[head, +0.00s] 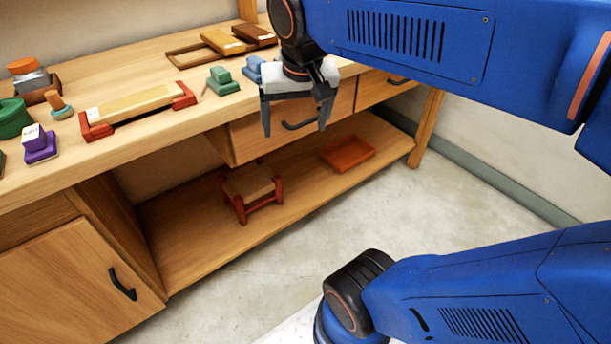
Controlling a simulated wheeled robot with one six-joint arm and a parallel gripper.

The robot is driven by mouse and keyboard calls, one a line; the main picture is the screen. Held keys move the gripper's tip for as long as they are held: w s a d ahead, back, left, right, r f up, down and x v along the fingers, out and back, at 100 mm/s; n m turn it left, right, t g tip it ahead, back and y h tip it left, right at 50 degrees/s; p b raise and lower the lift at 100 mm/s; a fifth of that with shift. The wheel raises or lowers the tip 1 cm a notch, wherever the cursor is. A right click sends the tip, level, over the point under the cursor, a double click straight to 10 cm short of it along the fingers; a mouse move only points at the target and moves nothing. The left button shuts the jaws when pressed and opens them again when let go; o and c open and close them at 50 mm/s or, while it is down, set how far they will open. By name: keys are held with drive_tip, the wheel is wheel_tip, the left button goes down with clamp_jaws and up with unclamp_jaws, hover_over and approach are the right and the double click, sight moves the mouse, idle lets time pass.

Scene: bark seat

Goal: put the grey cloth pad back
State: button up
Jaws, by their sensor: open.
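I cannot pick out a grey cloth pad with certainty. A grey block with an orange top (34,80) stands at the far left of the bench top, and I cannot tell if any of it is cloth. My gripper (295,132) is open and empty, pointing down in front of the bench's drawer (260,142). Its two fingers are spread apart. My upper arm hides the back right of the bench.
The bench top (150,137) holds a pale board in red end clamps (140,103), a green block (222,81), a purple block (39,145) and wooden blocks (222,42). The lower shelf (200,230) holds a small red-legged stool (250,190) and an orange tray (347,153). Floor is clear.

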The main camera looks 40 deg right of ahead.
drive_tip(key=s+a+f+n+t+y, duration=0.1)
drive_tip(key=s+a+f+n, duration=0.1)
drive_tip(key=s+f+n, duration=0.2)
drive_tip(key=s+f, duration=0.3)
drive_tip(key=f, duration=0.2)
drive_tip(key=shift+s+a, duration=0.25)
drive_tip(key=shift+a, duration=0.05)
idle(0.7)
